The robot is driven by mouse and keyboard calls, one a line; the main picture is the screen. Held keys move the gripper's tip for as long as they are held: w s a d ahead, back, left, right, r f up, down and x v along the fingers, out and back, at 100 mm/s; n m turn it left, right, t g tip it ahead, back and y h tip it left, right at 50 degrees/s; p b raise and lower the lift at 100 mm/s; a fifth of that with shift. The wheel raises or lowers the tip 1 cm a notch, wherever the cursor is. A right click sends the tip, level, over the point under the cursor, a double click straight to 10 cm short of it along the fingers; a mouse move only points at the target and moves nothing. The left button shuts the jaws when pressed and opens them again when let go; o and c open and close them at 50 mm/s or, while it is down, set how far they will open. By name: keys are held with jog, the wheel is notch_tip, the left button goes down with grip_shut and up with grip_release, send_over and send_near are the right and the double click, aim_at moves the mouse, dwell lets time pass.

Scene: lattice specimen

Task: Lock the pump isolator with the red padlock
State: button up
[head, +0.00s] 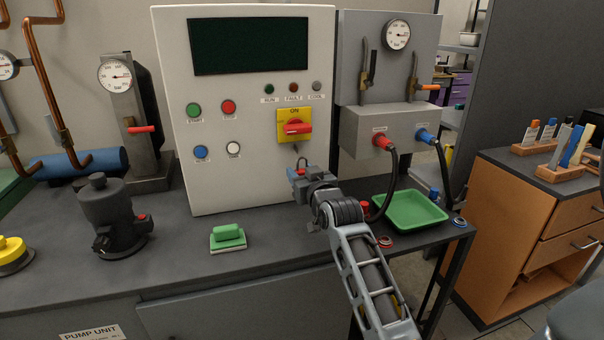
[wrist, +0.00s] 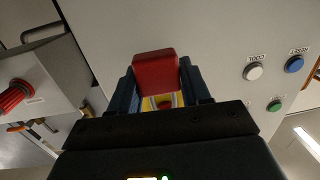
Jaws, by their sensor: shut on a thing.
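The pump isolator (head: 294,126) is a yellow plate with a red rotary handle, on the front of the pale control cabinet. The handle lies about level, under the word ON. My gripper (head: 299,173) is just below the isolator, in front of the cabinet. In the wrist view the red padlock (wrist: 156,72) is a red block between my two dark blue fingers, which are shut on it. A bit of yellow (wrist: 163,102) shows between the fingers below the block. The padlock's shackle is hard to make out, and I cannot tell if it touches the isolator.
A green tray (head: 410,211) lies on the bench to the right of my arm. A green-handled block (head: 228,237) and a dark pump-like device (head: 110,215) are to the left. Black cables hang from a grey box (head: 393,128) at right.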

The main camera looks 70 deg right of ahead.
aim_at(301, 170)
jog(key=shift+w+d, duration=0.2)
jog(key=shift+w+d, duration=0.2)
jog(key=shift+d, duration=0.05)
jog(key=shift+b+x, duration=0.4)
jog(key=shift+x, duration=0.95)
dwell(1.4)
jog(key=o, duration=1.5)
jog(key=shift+s, duration=0.1)
jog(key=p+v, duration=0.1)
jog(key=v, duration=0.3)
jog(key=shift+s+a+p, duration=0.3)
jog(key=shift+p, duration=0.1)
